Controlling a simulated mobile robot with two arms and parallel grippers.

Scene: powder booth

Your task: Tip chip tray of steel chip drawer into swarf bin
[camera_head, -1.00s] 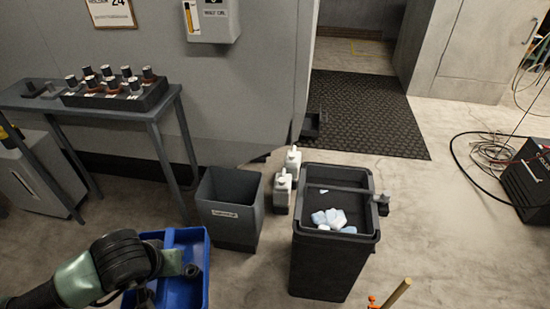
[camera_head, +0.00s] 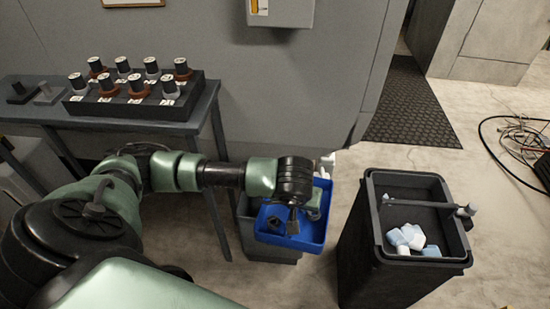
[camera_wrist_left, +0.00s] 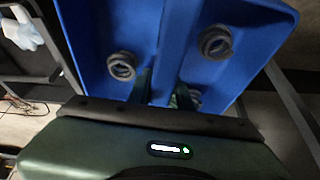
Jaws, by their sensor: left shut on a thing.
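The blue tray (camera_head: 312,236) hangs in my left gripper (camera_head: 292,222), over or just in front of the grey bin (camera_head: 268,254) in the head view. The tray covers most of the bin's opening, and its tilt is hard to judge. In the left wrist view the blue tray (camera_wrist_left: 110,25) fills the upper middle, with several dark ring-shaped parts (camera_wrist_left: 215,42) against it. The left gripper's fingers (camera_wrist_left: 165,92) are shut on the tray's middle part there. The bin's label is hidden now. My right gripper is not in view.
A black bin (camera_head: 370,240) with a bar across it and white and pale blue crumpled items (camera_head: 410,238) stands close on the right. A grey table (camera_head: 200,118) with a rack of tool holders (camera_head: 130,100) stands at the left. Cables (camera_head: 515,140) lie at far right.

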